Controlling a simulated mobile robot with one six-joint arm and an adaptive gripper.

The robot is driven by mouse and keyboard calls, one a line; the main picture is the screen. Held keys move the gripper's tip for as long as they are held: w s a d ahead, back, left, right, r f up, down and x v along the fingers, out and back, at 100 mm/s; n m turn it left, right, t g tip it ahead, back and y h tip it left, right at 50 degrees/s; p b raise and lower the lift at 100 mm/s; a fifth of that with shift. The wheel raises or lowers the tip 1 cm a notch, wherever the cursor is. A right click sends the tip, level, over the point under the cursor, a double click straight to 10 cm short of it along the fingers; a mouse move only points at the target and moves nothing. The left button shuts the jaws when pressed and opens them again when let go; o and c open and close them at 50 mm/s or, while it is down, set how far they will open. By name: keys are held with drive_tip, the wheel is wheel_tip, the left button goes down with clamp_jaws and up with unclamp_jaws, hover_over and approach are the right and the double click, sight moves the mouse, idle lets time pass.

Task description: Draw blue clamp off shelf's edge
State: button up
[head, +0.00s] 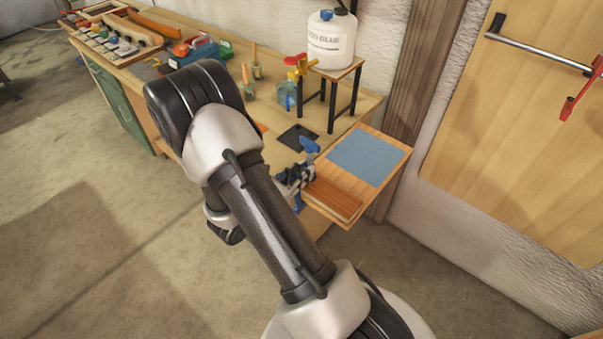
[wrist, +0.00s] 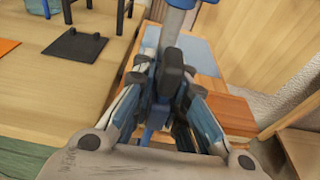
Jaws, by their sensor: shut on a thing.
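The blue clamp (head: 309,147) is at the left edge of the small wooden shelf (head: 402,153), its blue handle end standing up. In the wrist view the clamp (wrist: 177,22) shows a grey shaft and blue parts between my fingers. My gripper (head: 293,178) is shut on it; in the wrist view my gripper (wrist: 168,82) has a finger on each side of the clamp. My arm and fingers hide the clamp's lower part, so I cannot tell whether its jaws touch the shelf edge.
A blue-grey mat (head: 366,156) and a reddish-brown wooden block (head: 333,198) lie on the shelf, the block close beside the clamp. Left is the workbench with a black plate (head: 298,137) and a stand (head: 335,72) bearing a white jug (head: 331,40). Open floor lies in front.

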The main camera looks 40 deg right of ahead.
clamp_jaws()
drive_tip(key=f+v, duration=0.2)
drive_tip(key=v, duration=0.7)
drive_tip(key=shift+a+r, duration=0.25)
drive_tip(key=shift+a, duration=0.3)
idle(0.7)
drive_tip(key=shift+s+a+r+p, duration=0.2)
drive_tip(key=shift+a+r+p, duration=1.75)
drive_tip(key=shift+a+r, duration=0.05)
